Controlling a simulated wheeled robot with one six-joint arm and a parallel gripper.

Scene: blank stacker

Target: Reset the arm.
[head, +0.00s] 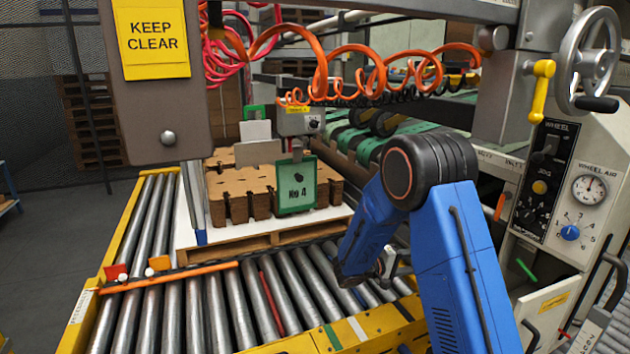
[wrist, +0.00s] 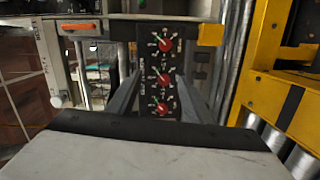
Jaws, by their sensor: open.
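My arm (head: 455,250) is blue with a black elbow joint, bent at the right of the head view with its forearm angled down to the left. My gripper (head: 386,266) is partly hidden behind the forearm, above the right part of the roller conveyor. In the wrist view my gripper (wrist: 163,105) is open, with its two grey fingers apart and nothing seen held between them. Beyond the fingers is a dark panel with several red knobs (wrist: 164,78).
A roller conveyor (head: 215,310) with a yellow frame carries a pallet (head: 275,237) of stacked brown blanks (head: 232,203) with a green "No 4" card (head: 296,187). Orange coiled hoses (head: 350,75) hang above. A machine console (head: 560,190) with a handwheel (head: 588,60) stands right.

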